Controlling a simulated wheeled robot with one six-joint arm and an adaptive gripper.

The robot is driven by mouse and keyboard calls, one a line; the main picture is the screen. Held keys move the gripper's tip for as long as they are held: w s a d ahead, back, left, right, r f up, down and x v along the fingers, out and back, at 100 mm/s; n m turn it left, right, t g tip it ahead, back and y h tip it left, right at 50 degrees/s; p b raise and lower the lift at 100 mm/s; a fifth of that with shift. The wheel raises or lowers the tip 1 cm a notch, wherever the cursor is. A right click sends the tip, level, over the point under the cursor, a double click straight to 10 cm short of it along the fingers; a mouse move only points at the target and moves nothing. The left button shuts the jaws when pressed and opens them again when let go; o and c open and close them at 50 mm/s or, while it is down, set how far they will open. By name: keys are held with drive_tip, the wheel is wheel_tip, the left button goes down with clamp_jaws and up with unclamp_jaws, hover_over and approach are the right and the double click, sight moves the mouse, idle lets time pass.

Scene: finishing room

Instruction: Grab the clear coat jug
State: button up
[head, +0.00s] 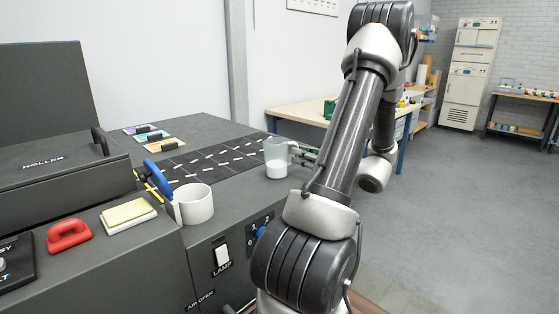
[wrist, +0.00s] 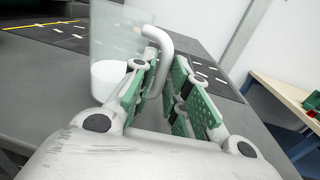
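The clear coat jug (head: 275,160) looks like a clear, see-through jug with white in its bottom. It stands upright on the grey machine top, near its right edge. In the wrist view the jug (wrist: 112,45) is at the left, its curved handle pointing toward my gripper. My gripper (wrist: 168,75) is open, with green-padded fingers. The handle (wrist: 164,45) lies between the fingers, nearer the left one, and a gap shows on the right side. Whether the left pad touches the handle I cannot tell. In the head view my gripper (head: 304,156) is just right of the jug, partly hidden by my arm.
A white cup (head: 195,204) with a blue-handled tool (head: 158,180) beside it stands nearer on the machine. A yellow pad (head: 128,213) and a red handle-shaped block (head: 69,235) lie at the left. A wooden-topped bench (head: 300,112) stands behind. Open floor lies to the right.

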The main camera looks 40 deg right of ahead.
drive_tip(key=shift+w+a, duration=0.1)
drive_tip(key=shift+w, duration=0.95)
drive_tip(key=shift+c, duration=0.2)
clamp_jaws()
drive_tip(key=shift+r, duration=0.1)
